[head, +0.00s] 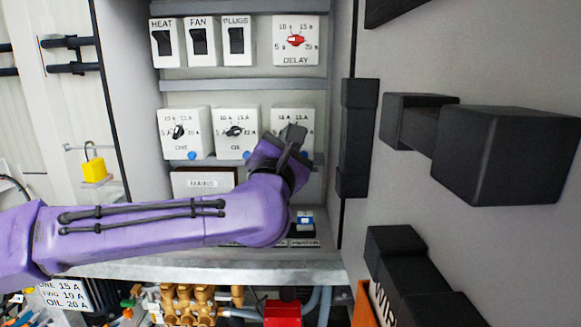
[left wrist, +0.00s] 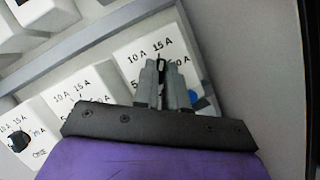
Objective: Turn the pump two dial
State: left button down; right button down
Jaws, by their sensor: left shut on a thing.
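The third white dial box (head: 281,119) in the row stands right of the ONE box (head: 194,144) and the OIL box (head: 246,148). Its name label is hidden behind my left gripper. My left gripper (head: 293,135) is at the front of this box, shut on its dial knob, which is mostly hidden. In the left wrist view the fingers (left wrist: 163,75) meet the face of the same box (left wrist: 187,50), just below its 15 A mark. A blue dot shows at its lower right. My right gripper is not in view.
Above are HEAT, FAN and PLUGS switches (head: 237,40) and a DELAY box with a red dial (head: 296,40). The open cabinet door with black blocks (head: 507,155) stands close on the right. A sign (head: 66,296) at lower left lists ONE, TWO and OIL amp values.

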pick_arm(q)
jog(key=shift+d+f+n+t+y+b, duration=0.15)
jog(key=shift+n+y+b, duration=1.5)
jog(key=shift+n, duration=1.2)
jog(key=shift+d+n+t+y+b, duration=0.15)
jog(key=shift+n+y+b, duration=0.95)
jog(key=shift+n+b, duration=1.35)
jog(key=shift+d+f+n+t+y+b, duration=0.15)
jog(key=shift+n+y+b, duration=1.3)
jog(key=shift+n, duration=1.75)
jog(key=shift+r+n, duration=0.15)
jog(key=shift+n, duration=0.15)
jog(key=c, duration=1.2)
grip_release()
jog(key=shift+r, duration=0.1)
